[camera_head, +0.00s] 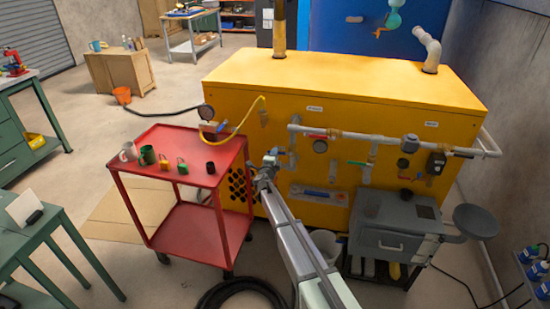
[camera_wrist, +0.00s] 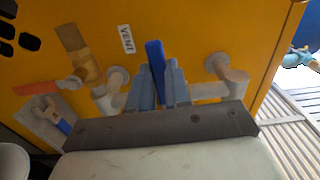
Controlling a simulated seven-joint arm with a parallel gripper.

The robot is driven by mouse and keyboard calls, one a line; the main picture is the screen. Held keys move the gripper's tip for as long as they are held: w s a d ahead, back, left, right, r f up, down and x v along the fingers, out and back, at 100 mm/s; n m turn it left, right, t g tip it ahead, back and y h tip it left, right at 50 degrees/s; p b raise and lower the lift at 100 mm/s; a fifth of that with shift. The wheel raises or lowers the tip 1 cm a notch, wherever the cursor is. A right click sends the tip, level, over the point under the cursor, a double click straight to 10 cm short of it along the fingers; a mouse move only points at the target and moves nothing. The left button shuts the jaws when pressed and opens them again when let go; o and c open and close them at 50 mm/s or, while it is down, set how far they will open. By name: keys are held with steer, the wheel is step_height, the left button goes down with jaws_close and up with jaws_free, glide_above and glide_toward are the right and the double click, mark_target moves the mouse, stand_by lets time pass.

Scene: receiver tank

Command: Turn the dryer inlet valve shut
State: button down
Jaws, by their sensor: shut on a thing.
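My gripper (camera_wrist: 158,72) is shut on a blue lever handle (camera_wrist: 153,50). The lever's free end sticks out between the two grey-blue fingers. Behind it a grey pipe (camera_wrist: 210,92) with elbows and round flanges runs along the yellow panel (camera_wrist: 190,30). The valve body is mostly hidden by the fingers. No label naming the dryer inlet shows legibly.
A "VENT" label (camera_wrist: 127,39), a brass valve (camera_wrist: 80,55) with a red handle (camera_wrist: 36,88) and a wrench on a grey plate (camera_wrist: 50,110) are left of my fingers. A red cart (camera_head: 172,140) with mugs and padlocks stands left. A grey box (camera_head: 388,240) stands right.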

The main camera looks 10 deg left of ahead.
steer(key=shift+r+m, duration=0.25)
steer(key=shift+m, duration=0.05)
steer(key=c, duration=1.1)
jaws_free()
steer(key=shift+o, duration=0.2)
steer(key=shift+s, duration=0.1)
steer(key=s, duration=1.3)
steer(key=shift+s, duration=0.3)
